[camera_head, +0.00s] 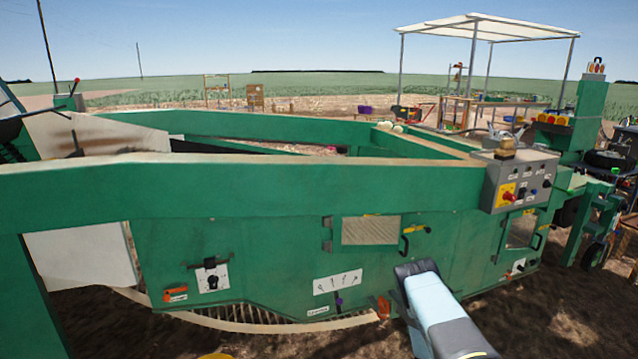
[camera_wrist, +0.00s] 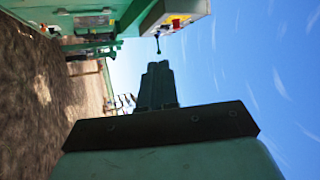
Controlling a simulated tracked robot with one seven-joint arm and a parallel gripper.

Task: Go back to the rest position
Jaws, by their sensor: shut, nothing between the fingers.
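My gripper (camera_wrist: 158,68) shows in the wrist view with its two dark fingers together and nothing between them. It points away into open air, with sky to the right and brown ground to the left. In the wrist view the picture is turned on its side, and part of the green machine (camera_wrist: 95,18) shows at the upper left. In the head view a light blue and dark link of my arm stands in front of the green machine (camera_head: 270,200); my gripper cannot be seen there.
The machine's long side fills the middle of the head view. A grey control box (camera_head: 520,183) with a red knob sits on its right end. A white canopy (camera_head: 490,27) stands behind. Bare soil (camera_head: 130,325) lies in front.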

